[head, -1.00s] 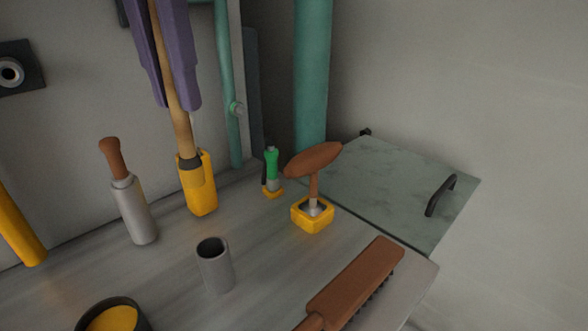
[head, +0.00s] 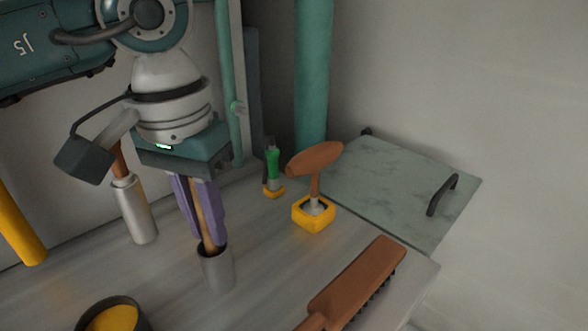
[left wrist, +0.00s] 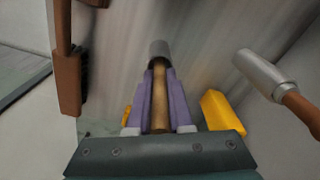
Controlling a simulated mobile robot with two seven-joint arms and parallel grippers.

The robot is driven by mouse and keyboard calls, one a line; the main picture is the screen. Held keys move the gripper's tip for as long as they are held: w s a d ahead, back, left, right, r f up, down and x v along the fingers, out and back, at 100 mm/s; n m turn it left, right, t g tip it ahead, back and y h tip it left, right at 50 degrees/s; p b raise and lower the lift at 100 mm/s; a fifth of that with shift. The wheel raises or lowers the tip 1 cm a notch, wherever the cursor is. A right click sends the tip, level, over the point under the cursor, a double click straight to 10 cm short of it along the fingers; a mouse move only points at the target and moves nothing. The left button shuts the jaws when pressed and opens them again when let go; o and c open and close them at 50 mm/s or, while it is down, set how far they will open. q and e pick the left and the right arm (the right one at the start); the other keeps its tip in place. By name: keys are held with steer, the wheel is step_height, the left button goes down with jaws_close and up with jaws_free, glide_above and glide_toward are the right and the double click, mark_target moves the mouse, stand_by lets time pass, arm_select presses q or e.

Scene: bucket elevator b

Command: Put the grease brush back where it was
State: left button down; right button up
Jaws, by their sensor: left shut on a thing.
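The grease brush (head: 206,220) has a wooden handle and stands nearly upright. My left gripper (head: 208,230) is shut on its handle, with one purple finger on each side. The brush's lower end is inside the mouth of the grey cup (head: 217,270), and its head is hidden there. In the left wrist view the handle (left wrist: 160,100) runs between the fingers toward the cup (left wrist: 160,50). A yellow holder (left wrist: 222,110) shows beside the gripper in that view; in the head view my gripper hides it. My right gripper is not in view.
A metal cylinder with a brown handle (head: 136,215) stands close left of the gripper. A T-handled tool sits in a yellow block (head: 313,213). A green-handled tool (head: 272,165), a brown brush (head: 360,275) and a dark pot of yellow grease (head: 112,318) are around the cup.

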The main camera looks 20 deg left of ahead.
arm_select(q)
steer(key=c, duration=0.8)
jaws_free()
steer(key=shift+f, duration=0.15)
steer(key=r, duration=0.8)
steer(key=s+r, duration=0.1)
steer(key=r, duration=0.3)
steer(key=shift+r+b, duration=0.1)
steer(key=shift+b, duration=0.25)
